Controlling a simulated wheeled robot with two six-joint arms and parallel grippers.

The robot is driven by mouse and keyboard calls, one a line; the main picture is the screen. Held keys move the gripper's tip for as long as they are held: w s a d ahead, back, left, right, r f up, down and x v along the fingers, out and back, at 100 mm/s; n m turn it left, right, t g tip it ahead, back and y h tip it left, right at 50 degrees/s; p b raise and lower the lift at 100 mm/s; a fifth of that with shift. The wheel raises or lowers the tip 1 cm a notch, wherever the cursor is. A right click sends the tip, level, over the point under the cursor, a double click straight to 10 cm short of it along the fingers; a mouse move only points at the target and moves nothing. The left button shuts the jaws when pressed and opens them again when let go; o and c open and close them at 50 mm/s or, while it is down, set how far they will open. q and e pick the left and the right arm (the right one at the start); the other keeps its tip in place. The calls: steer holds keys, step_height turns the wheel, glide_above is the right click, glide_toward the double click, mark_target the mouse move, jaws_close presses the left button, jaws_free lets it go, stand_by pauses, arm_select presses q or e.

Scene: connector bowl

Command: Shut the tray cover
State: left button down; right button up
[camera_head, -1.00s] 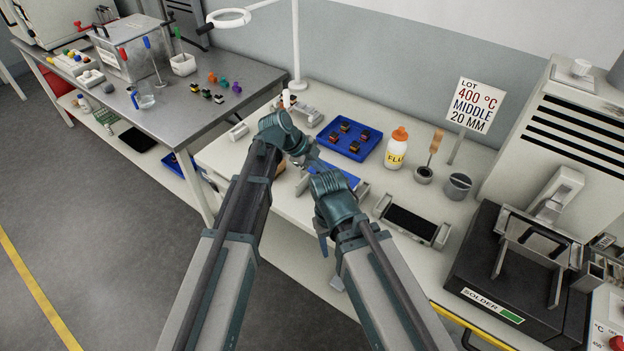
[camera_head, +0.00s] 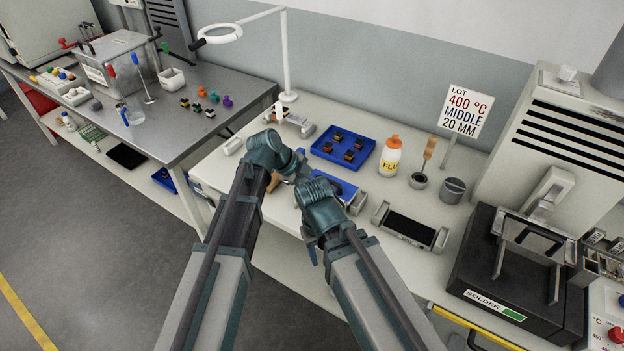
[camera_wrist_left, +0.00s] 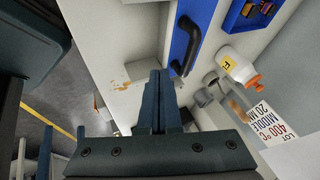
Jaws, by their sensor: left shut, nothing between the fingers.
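A blue panel with a black bar handle, which looks like the tray cover, shows in the left wrist view (camera_wrist_left: 184,42). In the head view only part of the blue panel (camera_head: 346,188) shows behind my right wrist. I cannot tell how far the cover is open. My left gripper (camera_wrist_left: 161,78) is shut and empty, with its fingertips short of the handle and apart from it.
A blue tray with small parts (camera_head: 343,147), a white bottle with an orange cap (camera_head: 390,156) and a dark flat fixture (camera_head: 410,225) are on the white bench. A black solder unit (camera_head: 515,270) stands at the right. A lamp (camera_head: 285,60) rises behind.

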arm_select(q)
steer(key=p+v, duration=0.7)
steer(key=v, duration=0.2)
steer(key=shift+r, duration=0.4)
steer(key=shift+a, duration=0.1)
steer(key=s+a+f+n+g+y, duration=0.1)
steer(key=s+a+f+n+y, duration=0.15)
steer(key=s+a+n, duration=0.75)
steer(key=s+a+f+n+y, duration=0.1)
steer(key=s+a+n+y, duration=0.45)
steer(key=n, duration=0.85)
steer(key=s+d+m+g, duration=0.1)
steer(key=s+d+m, duration=0.2)
steer(key=d, duration=0.7)
steer(key=shift+s+m, duration=0.2)
steer(key=shift+m, duration=0.2)
